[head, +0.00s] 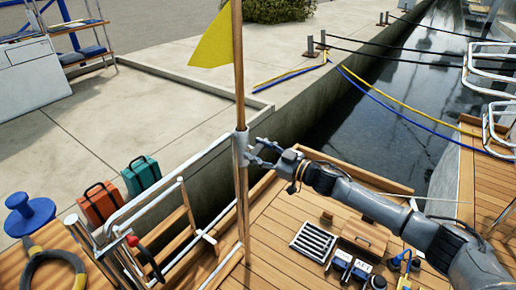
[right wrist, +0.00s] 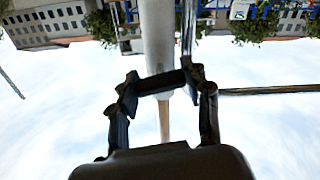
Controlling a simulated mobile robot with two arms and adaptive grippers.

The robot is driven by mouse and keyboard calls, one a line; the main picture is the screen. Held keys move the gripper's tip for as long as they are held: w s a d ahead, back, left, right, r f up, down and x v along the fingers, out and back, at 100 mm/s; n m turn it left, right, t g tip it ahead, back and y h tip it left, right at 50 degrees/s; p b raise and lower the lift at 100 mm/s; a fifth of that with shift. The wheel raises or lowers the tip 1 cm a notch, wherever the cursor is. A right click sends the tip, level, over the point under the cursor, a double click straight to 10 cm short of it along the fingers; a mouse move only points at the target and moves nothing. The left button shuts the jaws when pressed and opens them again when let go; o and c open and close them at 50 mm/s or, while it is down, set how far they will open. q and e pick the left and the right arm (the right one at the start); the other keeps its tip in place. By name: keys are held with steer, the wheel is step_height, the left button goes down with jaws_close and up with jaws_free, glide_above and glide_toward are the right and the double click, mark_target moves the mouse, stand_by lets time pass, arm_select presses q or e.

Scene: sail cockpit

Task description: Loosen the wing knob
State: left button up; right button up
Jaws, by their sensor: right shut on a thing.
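A wooden flagstaff (head: 238,75) with a yellow flag (head: 213,42) stands upright in a grey metal socket (head: 241,150) on the rail. My right gripper (head: 258,150) reaches in from the right and is at the side of this socket. In the right wrist view the fingers (right wrist: 160,84) are closed in on a dark bar-shaped piece, the wing knob (right wrist: 160,82), in front of the pale tube (right wrist: 157,35). In the head view the knob is too small to make out apart from the fingers. My left gripper is not in view.
A metal rail (head: 150,203) and a wooden ladder (head: 176,228) stand left of the socket. Orange (head: 99,203) and teal (head: 141,175) cases sit nearby. A grating (head: 314,242) and small items lie on the deck below my right arm. Water and mooring lines are beyond.

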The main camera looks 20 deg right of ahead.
steer(key=n+p, duration=0.1)
steer(key=n, duration=0.2)
steer(key=shift+n, duration=2.1)
steer(key=n, duration=0.2)
steer(key=shift+n, duration=1.6)
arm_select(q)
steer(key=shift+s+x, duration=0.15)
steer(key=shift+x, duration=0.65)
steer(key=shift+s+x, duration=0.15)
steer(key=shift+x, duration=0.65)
arm_select(e)
steer(key=shift+f+n, duration=0.1)
steer(key=shift+n, duration=1.3)
